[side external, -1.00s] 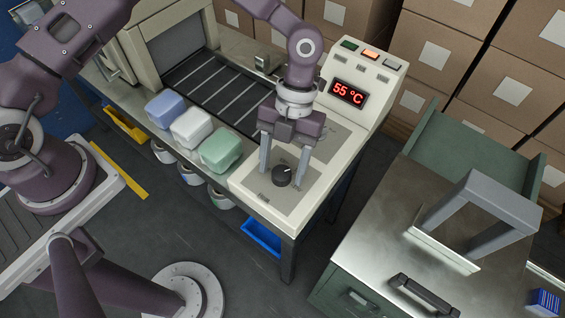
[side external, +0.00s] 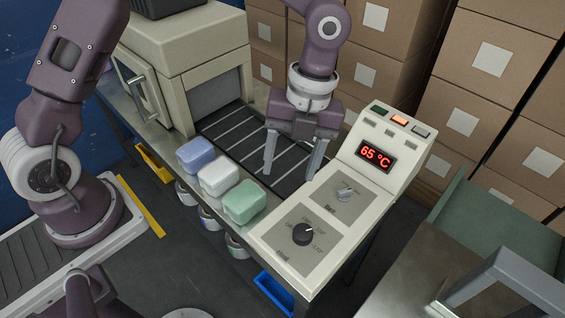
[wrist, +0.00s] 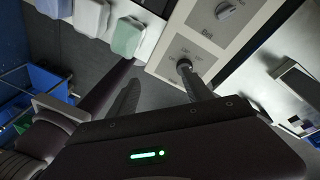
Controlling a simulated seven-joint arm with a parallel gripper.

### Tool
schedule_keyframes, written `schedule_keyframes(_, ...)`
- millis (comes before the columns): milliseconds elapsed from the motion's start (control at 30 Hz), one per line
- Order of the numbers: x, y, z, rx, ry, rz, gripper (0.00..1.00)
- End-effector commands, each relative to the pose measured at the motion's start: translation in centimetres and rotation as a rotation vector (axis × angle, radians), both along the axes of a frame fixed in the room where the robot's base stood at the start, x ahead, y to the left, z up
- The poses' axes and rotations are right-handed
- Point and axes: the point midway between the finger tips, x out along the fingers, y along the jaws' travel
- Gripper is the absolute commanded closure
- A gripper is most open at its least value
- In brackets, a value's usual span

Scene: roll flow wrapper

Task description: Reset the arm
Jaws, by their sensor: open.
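My gripper (side external: 292,156) is open and empty. In the side external view its two fingers hang over the slatted conveyor (side external: 240,137), left of the control panel. The panel (side external: 283,250) carries a black knob (side external: 303,234) and a lighter grey knob (side external: 345,194). The display (side external: 375,156) reads 65 °C in red. The grey knob (wrist: 224,11) is farther up.
Blue, white and green containers (side external: 219,180) stand in a row beside the conveyor. The beige wrapper housing (side external: 170,60) is at its far end. Cardboard boxes (side external: 495,58) are stacked behind.

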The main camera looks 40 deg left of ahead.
Motion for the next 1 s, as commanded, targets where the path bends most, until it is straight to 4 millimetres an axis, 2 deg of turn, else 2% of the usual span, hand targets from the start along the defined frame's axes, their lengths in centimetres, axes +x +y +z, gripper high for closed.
schedule_keyframes(33,-0.7,1.9,2.4,0.073,-0.079,0.154,0.42)
schedule_keyframes(100,-2.0,4.5,5.3,0.148,-0.186,0.431,0.42)
schedule_keyframes(200,-4.6,7.8,9.2,0.181,-0.339,0.865,0.42)
schedule_keyframes(300,-7.9,10.6,12.2,0.124,-0.458,1.327,0.42)
schedule_keyframes(400,-11.3,12.4,13.9,-0.019,-0.506,1.773,0.42)
schedule_keyframes(500,-13.9,13.2,14.6,-0.185,-0.474,2.119,0.42)
schedule_keyframes(600,-15.4,13.5,14.7,-0.311,-0.412,2.33,0.42)
schedule_keyframes(700,-16.0,13.5,14.7,-0.369,-0.372,2.418,0.42)
schedule_keyframes(1000,-16.0,13.5,14.6,-0.373,-0.369,2.43,0.42)
